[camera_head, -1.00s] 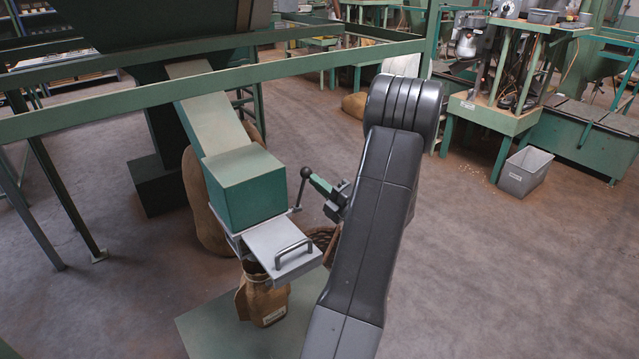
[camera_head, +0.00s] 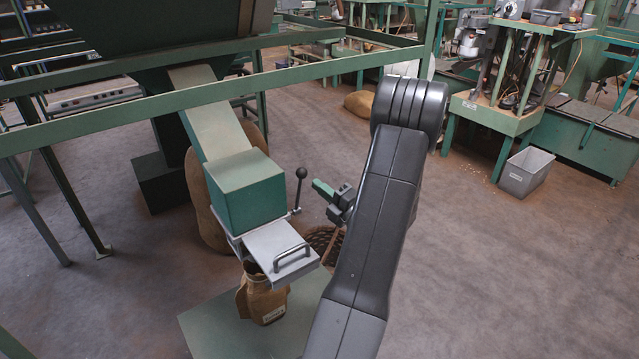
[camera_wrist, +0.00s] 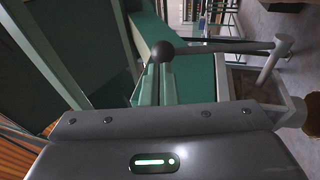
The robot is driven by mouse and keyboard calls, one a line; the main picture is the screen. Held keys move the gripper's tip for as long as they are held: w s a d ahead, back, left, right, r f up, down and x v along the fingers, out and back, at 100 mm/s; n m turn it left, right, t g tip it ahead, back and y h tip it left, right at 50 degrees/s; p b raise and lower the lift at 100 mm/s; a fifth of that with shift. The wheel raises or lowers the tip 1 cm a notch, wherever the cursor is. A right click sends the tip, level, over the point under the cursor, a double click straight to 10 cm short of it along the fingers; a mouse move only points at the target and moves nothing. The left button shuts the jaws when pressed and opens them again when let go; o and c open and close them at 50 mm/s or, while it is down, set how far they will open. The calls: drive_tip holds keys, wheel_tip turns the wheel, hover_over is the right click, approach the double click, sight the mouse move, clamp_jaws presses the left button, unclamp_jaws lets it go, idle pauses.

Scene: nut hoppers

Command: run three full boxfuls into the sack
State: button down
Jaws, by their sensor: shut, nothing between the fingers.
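My gripper (camera_head: 322,189) has its green fingers shut and empty, just right of the ball-knobbed lever (camera_head: 301,174), with a small gap in the head view. The lever stands nearly upright at the right side of the green box (camera_head: 245,200). In the wrist view the dark knob (camera_wrist: 162,51) shows just beyond my fingertips (camera_wrist: 163,75), with its rod running right. Under the box, a grey slide plate with a handle (camera_head: 280,246) juts out over the sack (camera_head: 264,300). The brown sack hangs below; its mouth is partly hidden. The box's contents cannot be seen in the head view.
A sloping chute (camera_head: 210,110) leads from the dark hopper to the box. A wicker basket (camera_head: 325,240) is partly behind my arm. A grey bin (camera_head: 525,172) stands right; open floor lies between.

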drive_tip(key=b+v, duration=0.1)
drive_tip(key=v, duration=1)
drive_tip(key=shift+r+b, duration=0.2)
drive_tip(key=shift+b, duration=0.2)
drive_tip(key=shift+s, duration=0.1)
drive_tip(key=x, duration=0.4)
drive_tip(key=p+x, duration=0.1)
drive_tip(key=x, duration=0.9)
drive_tip(key=shift+d+f, duration=0.1)
drive_tip(key=shift+f, duration=0.2)
drive_tip(key=shift+p, duration=0.3)
